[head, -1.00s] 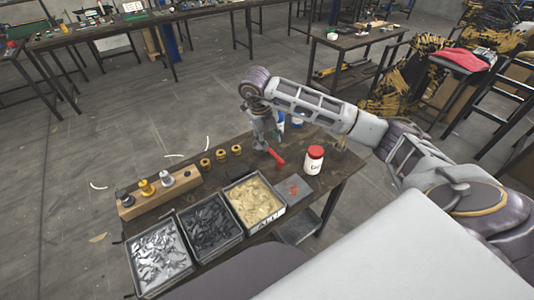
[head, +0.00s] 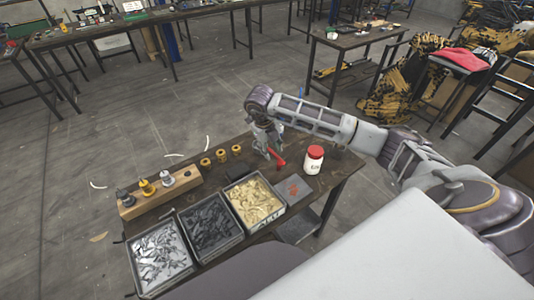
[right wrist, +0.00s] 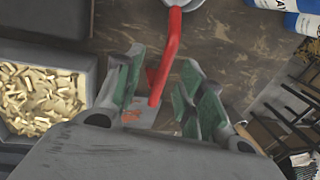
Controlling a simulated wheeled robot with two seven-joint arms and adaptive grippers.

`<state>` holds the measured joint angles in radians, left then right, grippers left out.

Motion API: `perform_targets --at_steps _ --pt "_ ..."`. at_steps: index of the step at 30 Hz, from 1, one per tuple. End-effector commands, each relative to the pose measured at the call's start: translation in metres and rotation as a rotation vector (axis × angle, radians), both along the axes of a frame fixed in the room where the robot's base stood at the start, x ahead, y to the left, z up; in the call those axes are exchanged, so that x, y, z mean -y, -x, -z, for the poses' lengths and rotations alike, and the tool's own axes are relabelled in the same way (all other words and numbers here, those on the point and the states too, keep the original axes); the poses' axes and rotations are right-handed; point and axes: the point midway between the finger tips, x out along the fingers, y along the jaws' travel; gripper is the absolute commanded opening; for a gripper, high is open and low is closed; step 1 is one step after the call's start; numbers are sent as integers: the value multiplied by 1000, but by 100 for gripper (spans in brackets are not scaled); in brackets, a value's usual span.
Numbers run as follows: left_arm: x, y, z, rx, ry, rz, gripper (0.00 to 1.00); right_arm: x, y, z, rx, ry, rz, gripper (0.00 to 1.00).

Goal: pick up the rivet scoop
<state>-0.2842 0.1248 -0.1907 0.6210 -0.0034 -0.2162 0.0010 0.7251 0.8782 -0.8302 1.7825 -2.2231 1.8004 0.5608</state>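The rivet scoop shows as a red handle (head: 276,160) on the dark workbench in the head view; my gripper partly covers the rest. In the right wrist view the red handle (right wrist: 166,65) runs between the fingers, with a pale metal rim at its top end, cut off by the frame. My right gripper (head: 268,152) is pointing down over the scoop. Its green-padded fingers (right wrist: 160,95) stand apart on either side of the handle, with gaps visible. My left gripper is not in view.
Bins of silver (head: 159,258), black (head: 210,228) and brass rivets (head: 254,202) line the bench's front. A white jar with a red lid (head: 314,160) stands right of the scoop. Brass pieces (head: 221,156) and a wooden block (head: 160,196) lie left. Blue-and-white bottles (right wrist: 270,5) stand close by.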

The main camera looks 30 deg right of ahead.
Motion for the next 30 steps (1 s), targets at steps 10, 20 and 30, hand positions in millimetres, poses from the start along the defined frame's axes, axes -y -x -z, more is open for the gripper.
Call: perform_targets --at_steps 10,20,30 --pt "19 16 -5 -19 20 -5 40 13 -3 34 -2 -1 0 39" --pt "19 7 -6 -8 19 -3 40 15 -3 45 0 0 0 39" --pt "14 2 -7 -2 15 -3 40 15 -3 44 0 0 0 35"
